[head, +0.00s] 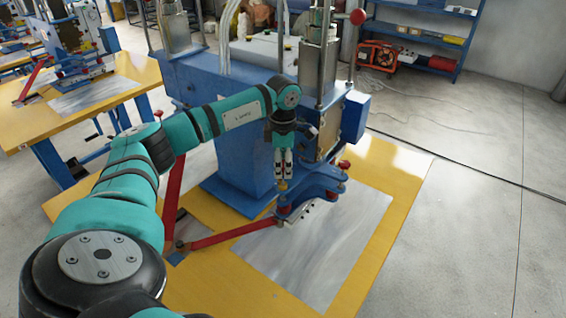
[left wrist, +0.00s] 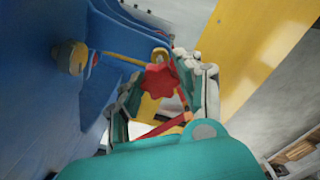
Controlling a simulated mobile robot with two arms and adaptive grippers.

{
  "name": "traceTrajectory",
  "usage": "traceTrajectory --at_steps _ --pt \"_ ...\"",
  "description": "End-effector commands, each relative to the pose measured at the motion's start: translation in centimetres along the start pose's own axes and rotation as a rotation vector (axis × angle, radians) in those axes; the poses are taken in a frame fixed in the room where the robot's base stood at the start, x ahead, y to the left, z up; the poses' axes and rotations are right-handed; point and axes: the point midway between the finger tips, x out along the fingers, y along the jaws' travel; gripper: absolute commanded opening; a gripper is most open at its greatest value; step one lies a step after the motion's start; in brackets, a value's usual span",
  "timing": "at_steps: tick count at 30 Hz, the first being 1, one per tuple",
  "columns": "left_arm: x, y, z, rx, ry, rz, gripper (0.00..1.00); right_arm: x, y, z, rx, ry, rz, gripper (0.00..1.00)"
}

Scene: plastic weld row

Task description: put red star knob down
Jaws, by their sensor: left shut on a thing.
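The red star knob (left wrist: 161,80) shows in the left wrist view between the fingers of my left gripper (left wrist: 166,92), which is shut on it. In the head view my left gripper (head: 283,172) points down in front of the blue welding machine (head: 228,120), just above the blue clamp fixture (head: 318,186). I cannot make out the knob clearly in the head view. From these views I cannot tell whether the knob touches anything below it. My right gripper is not in view.
A yellow table (head: 395,178) carries a grey metal sheet (head: 320,248), mostly bare at the front. A red bar (head: 235,234) runs low across the table to the fixture.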

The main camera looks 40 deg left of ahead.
Motion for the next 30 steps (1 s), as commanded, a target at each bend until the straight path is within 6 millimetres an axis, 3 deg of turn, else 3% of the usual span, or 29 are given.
traceTrajectory --at_steps 7,16,20,26,30 --pt "-1.0 0.0 0.0 0.0 0.0 0.0 0.07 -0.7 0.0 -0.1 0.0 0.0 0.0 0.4" --pt "-1.0 0.0 0.0 0.003 0.0 0.0 0.07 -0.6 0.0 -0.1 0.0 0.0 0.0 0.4" --pt "-0.5 -1.0 0.9 0.09 -0.001 0.0 0.07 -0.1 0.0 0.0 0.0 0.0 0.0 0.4" --pt "1.0 -6.3 4.7 0.542 -0.004 0.0 0.07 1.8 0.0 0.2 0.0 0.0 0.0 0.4" --pt "2.4 -12.1 7.4 1.014 -0.004 0.002 0.07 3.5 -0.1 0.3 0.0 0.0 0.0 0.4"
